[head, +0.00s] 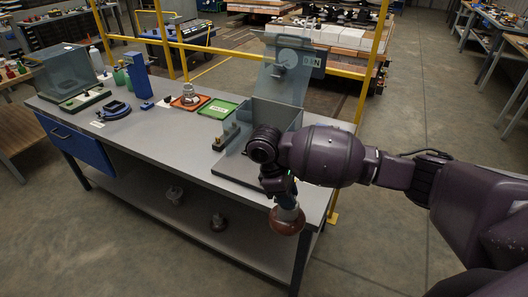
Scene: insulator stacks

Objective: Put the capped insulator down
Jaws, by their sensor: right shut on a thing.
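The capped insulator (286,222) has a reddish-brown disc and a pale grey upper part. It hangs under my right gripper (286,202), which is shut on it. In the head view it shows in front of the workbench (150,148), over its front edge near the right end. I cannot tell its height against the bench top. The fingertips are partly hidden by the wrist and too small to show clearly. My left gripper is not in view.
A grey open box with a raised lid (284,72) stands behind my right wrist. A green tray (217,108) and an orange tray (187,103) with a grey piece lie left of it. The bench's front middle is clear. Yellow rails (222,50) run behind.

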